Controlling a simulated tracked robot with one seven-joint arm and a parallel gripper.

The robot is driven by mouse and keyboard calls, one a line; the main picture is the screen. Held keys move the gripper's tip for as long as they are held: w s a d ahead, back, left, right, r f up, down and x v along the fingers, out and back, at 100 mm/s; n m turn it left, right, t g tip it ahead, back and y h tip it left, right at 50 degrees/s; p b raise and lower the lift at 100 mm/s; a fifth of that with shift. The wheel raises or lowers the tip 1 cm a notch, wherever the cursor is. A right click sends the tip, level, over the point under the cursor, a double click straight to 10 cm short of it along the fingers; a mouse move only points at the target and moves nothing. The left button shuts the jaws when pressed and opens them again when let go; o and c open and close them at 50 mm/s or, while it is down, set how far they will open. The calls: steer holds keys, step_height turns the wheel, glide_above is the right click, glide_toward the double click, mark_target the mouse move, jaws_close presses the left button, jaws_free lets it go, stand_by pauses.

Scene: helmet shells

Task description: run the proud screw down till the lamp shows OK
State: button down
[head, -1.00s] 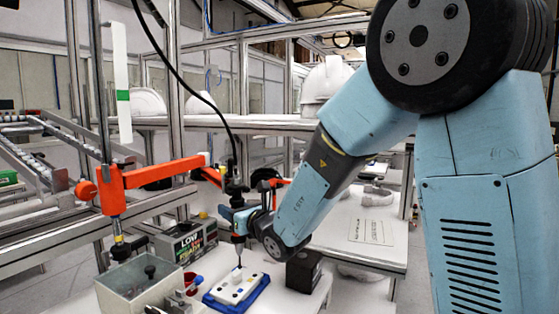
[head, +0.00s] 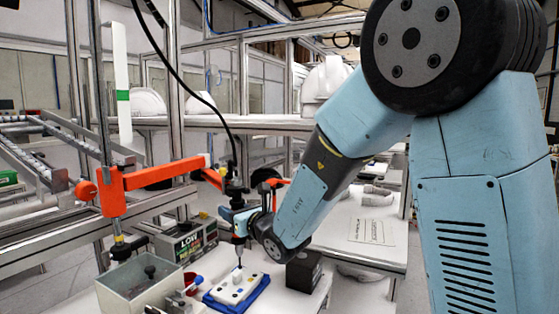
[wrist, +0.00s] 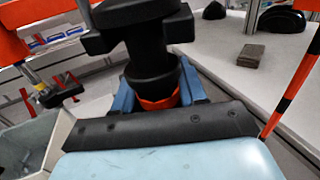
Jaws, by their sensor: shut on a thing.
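My gripper (head: 240,222) is shut on the black powered screwdriver (wrist: 150,55), which hangs from an orange jointed arm; blue fingers lie either side of its body in the wrist view. The driver is upright, its thin bit pointing down at the white part (head: 228,294) on a blue tray (head: 256,296). The bit's tip appears to meet the part, but the screw itself is too small to make out. The lamp box (head: 187,243) behind reads LOW. The wrist view hides the bit and the part.
The orange support arm (head: 160,175) spans the left. A clear-sided bin (head: 140,287) and a red cup (head: 194,281) stand left of the tray. A dark block (head: 304,271) stands close on its right. White helmet shells (head: 326,80) sit on the shelf behind.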

steer(key=shift+f, duration=0.75)
stand_by(1.8)
steer(key=shift+r, duration=3.2)
